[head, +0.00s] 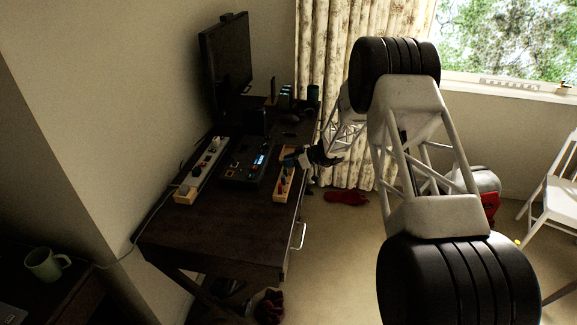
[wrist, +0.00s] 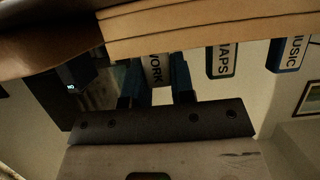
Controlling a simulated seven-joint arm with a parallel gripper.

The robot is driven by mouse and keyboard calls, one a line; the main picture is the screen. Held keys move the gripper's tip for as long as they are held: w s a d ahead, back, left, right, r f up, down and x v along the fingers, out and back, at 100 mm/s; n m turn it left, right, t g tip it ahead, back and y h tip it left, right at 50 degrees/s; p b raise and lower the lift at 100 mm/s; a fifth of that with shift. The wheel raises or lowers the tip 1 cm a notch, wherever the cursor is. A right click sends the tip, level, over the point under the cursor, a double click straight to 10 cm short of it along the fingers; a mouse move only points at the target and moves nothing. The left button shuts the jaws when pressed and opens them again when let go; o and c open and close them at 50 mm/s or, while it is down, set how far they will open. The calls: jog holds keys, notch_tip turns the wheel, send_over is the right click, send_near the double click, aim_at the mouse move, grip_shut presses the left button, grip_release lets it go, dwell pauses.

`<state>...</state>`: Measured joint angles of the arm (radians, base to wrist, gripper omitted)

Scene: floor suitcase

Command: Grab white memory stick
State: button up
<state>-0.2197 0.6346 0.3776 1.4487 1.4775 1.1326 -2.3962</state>
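The memory stick labelled WORK (wrist: 153,70) has a pale front and shows in the wrist view between the two fingers of my gripper (wrist: 157,85). The fingers stand apart on either side of it. Whether they touch it is hidden. Its upper end meets the wooden holder (wrist: 200,28). In the head view my gripper (head: 303,158) is at the wooden holder (head: 280,187) on the desk's right edge; the stick is too small to tell there.
The dark desk (head: 215,225) has clear room at its front. A black console (head: 247,162) lies left of the holder, a power strip (head: 203,170) further left. A monitor (head: 227,62) stands at the back. A green mug (head: 46,264) is front left.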

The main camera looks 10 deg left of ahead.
grip_shut()
jog(key=shift+r, duration=0.1)
jog(key=shift+r, duration=4.95)
